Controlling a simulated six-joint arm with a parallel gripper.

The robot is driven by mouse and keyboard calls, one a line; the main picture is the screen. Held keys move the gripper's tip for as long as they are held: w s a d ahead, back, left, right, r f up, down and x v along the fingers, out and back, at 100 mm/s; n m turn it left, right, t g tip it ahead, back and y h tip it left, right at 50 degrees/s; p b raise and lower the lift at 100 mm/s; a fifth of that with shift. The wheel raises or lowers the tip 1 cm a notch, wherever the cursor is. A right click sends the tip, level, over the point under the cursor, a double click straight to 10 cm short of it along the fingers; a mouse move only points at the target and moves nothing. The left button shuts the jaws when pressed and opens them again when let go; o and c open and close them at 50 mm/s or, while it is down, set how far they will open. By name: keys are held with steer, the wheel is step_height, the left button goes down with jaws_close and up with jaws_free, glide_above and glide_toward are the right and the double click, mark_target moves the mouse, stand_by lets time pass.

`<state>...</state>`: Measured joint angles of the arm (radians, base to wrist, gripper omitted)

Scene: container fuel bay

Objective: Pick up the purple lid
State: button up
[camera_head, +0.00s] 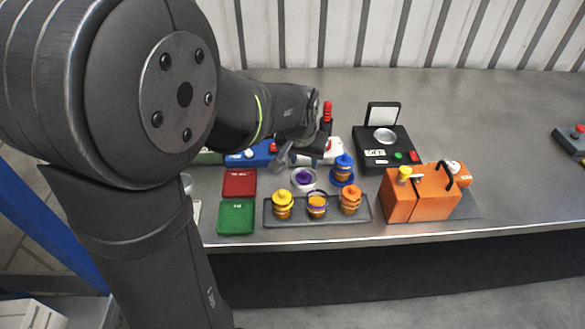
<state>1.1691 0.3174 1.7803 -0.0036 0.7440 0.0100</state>
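The purple lid (304,175) lies in a small pale round dish (296,185) on the bench, behind the row of jars. A jar with a purple band and no lid seen on it (317,205) stands in the middle of a grey tray (268,221). My gripper (299,159) is just above and behind the purple lid, pointing down. Its fingers look spread apart, with nothing seen between them. The fingertips are small and partly dark, and I cannot tell their exact height over the lid.
A yellow-lidded jar (282,205) and an orange-lidded jar (350,200) flank the middle jar. A blue-lidded jar (343,170) stands close right of the dish. Red (239,182) and green (236,218) pads lie left. An orange container (420,195) and black device (388,158) stand right.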

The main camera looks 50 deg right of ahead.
mark_target(304, 172)
steer(key=shift+w+x, duration=0.15)
steer(key=shift+x, duration=1.45)
steer(key=shift+w+x, duration=0.1)
steer(key=shift+x, duration=1.5)
steer(key=shift+a, duration=0.15)
steer(key=shift+c, duration=0.3)
jaws_close()
